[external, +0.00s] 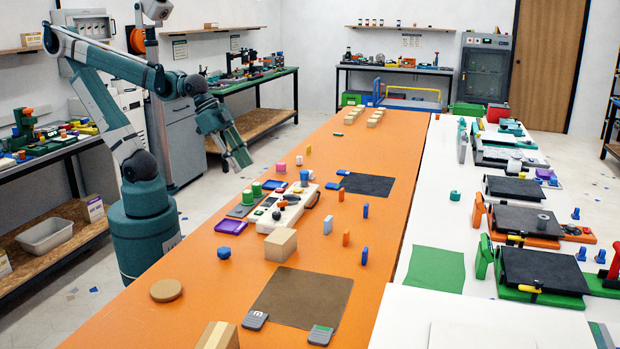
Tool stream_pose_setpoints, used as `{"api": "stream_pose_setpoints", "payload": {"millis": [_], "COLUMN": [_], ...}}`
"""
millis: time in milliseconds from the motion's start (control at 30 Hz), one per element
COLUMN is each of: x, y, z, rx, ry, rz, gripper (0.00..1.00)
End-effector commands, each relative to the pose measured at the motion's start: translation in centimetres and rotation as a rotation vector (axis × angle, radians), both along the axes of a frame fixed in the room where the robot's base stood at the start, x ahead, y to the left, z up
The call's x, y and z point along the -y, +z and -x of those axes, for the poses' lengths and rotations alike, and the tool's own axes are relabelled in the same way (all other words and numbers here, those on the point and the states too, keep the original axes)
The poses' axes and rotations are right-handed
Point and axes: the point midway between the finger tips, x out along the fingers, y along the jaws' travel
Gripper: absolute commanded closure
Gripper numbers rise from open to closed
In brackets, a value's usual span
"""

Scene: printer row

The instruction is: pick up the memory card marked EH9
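Two small grey cards lie flat at the near end of the orange table: one grey card with a pale label (255,320) by the brown mat's left corner, and one grey card with a green label (320,335) by its near right corner. They look like memory cards, but their markings are too small to read, so I cannot tell which is EH9. My gripper (236,166) hangs in the air by the table's left edge, well beyond both cards. Its fingers look apart, with nothing between them.
A brown mat (300,298), a cardboard box (280,244), a round tan disc (166,290) and a wooden block (217,336) occupy the near table. A white device (285,210) and several small coloured pieces stand farther back. The orange surface left of the brown mat is mostly clear.

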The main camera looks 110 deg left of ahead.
Motion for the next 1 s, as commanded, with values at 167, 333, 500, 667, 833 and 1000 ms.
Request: {"api": "stream_pose_setpoints", "payload": {"millis": [167,333,500,667,833,1000], "x": [-0.5,-1.0,-1.6,-2.2,-3.0,-3.8], "y": [1.6,2.8,3.7,4.4,4.9,5.1], "z": [-2.5,-4.8,-7.2,-9.5,-12.0,-14.5], "rx": [-0.035,-0.066,-0.097,-0.124,-0.152,-0.176], "ry": [-0.062,-0.126,-0.194,-0.258,-0.327,-0.398], "rz": [-0.028,-0.051,-0.073,-0.089,-0.104,-0.116], "gripper": [0.74,0.74,0.74,0.74,0.74,0.74]}}
